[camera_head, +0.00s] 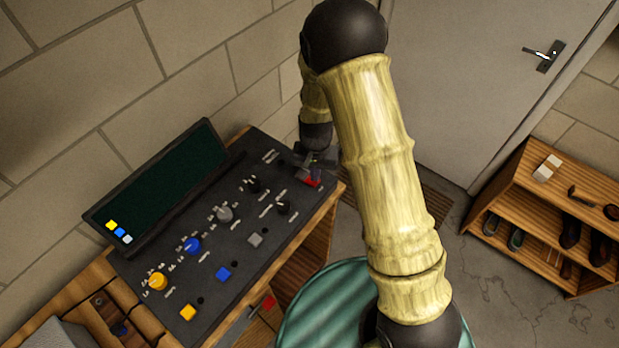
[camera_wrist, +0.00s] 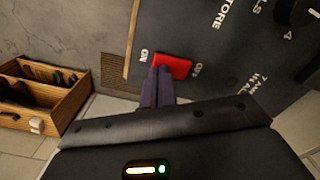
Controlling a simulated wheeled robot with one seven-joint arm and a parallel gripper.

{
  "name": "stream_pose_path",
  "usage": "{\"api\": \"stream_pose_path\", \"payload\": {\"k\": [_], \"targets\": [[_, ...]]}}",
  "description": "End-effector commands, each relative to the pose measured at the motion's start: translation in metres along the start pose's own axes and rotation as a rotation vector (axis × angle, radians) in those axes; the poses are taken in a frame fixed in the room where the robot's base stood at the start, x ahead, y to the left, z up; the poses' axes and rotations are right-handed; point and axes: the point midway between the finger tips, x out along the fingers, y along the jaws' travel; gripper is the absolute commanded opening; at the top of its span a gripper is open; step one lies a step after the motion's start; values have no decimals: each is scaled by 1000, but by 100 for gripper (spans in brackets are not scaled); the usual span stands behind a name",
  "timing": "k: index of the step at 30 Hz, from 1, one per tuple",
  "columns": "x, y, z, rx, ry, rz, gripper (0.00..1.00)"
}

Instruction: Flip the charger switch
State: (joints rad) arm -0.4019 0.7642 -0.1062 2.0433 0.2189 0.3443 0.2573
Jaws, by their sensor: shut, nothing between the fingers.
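The charger switch is a red rocker on the dark control panel. In the wrist view the red switch (camera_wrist: 174,65) sits between the labels ON on its left and OFF on its right. My gripper (camera_wrist: 158,73) is shut and empty, with its fingertips at the near edge of the switch, overlapping its left part in the picture. I cannot tell whether they touch it. In the head view the switch (camera_head: 313,182) shows as a small red patch at the panel's right end, partly hidden by my gripper (camera_head: 314,168) and arm.
The control panel (camera_head: 221,262) carries yellow, blue, grey and black knobs and several square buttons. A dark screen (camera_head: 165,185) stands behind it. A wooden shelf with shoes (camera_head: 497,199) stands at the right by a grey door (camera_head: 480,90). A green round thing (camera_head: 330,310) is below my arm.

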Motion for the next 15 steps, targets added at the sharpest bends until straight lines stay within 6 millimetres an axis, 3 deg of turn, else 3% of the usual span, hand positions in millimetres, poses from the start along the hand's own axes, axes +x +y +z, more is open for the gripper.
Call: {"api": "stream_pose_path", "payload": {"k": [15], "targets": [[7,0,0,0,0,0,0]]}}
